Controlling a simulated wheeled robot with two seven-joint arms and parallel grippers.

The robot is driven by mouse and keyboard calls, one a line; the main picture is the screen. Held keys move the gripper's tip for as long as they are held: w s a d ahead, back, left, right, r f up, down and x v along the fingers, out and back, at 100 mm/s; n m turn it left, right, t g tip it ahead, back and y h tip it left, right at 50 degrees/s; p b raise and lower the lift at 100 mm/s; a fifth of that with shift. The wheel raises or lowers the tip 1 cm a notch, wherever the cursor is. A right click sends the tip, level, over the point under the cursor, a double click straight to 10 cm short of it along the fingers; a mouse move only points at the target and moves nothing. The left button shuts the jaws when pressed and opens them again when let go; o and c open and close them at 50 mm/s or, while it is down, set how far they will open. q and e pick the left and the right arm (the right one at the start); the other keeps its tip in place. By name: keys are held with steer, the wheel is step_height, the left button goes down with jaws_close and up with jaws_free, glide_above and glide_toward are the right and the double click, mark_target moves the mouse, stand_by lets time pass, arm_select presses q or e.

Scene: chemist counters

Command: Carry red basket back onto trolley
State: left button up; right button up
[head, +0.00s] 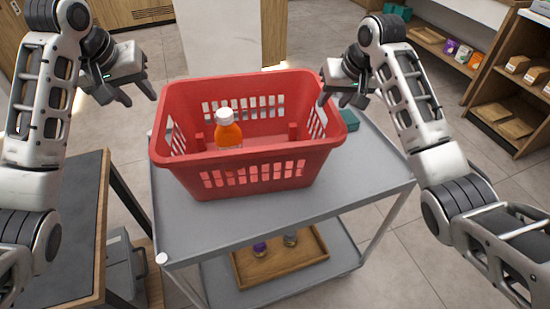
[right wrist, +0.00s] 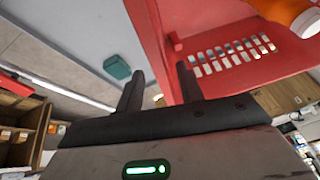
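The red basket (head: 245,172) stands upright on the grey top of the trolley (head: 220,232). An orange bottle with a white cap (head: 228,133) stands inside it; part of it shows in the right wrist view (right wrist: 287,10). My left gripper (head: 140,101) is open and empty, left of the basket and apart from it. My right gripper (head: 340,102) is at the basket's right rim. In the right wrist view its fingers (right wrist: 160,72) are spread, with the red basket wall (right wrist: 152,25) close between them; I cannot tell whether they touch it.
A teal box (head: 349,119) lies on the trolley top right of the basket. A wooden tray (head: 280,266) with small jars is on the lower shelf. A dark-topped table (head: 60,225) stands at left, shelves (head: 510,100) at right. A pale column (head: 218,40) rises behind.

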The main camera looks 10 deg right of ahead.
steer(key=v, duration=0.8)
steer(key=shift+d, duration=0.1)
